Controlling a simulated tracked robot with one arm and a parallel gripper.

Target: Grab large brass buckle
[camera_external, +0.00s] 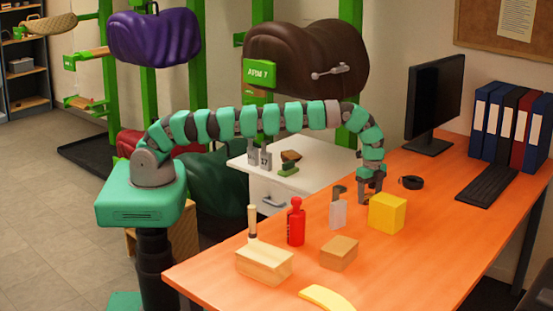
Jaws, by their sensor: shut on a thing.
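My gripper (371,196) points down at the orange desk, just behind and left of a yellow block (387,213). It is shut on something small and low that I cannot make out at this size. I cannot pick out a large brass buckle anywhere in view; the grip is partly hidden by the yellow block. A dark ring-shaped item (411,182) lies on the desk to the right of my gripper, apart from it.
A monitor (434,100), keyboard (486,179) and binders (512,125) are at the back right. The desk's right front is clear.

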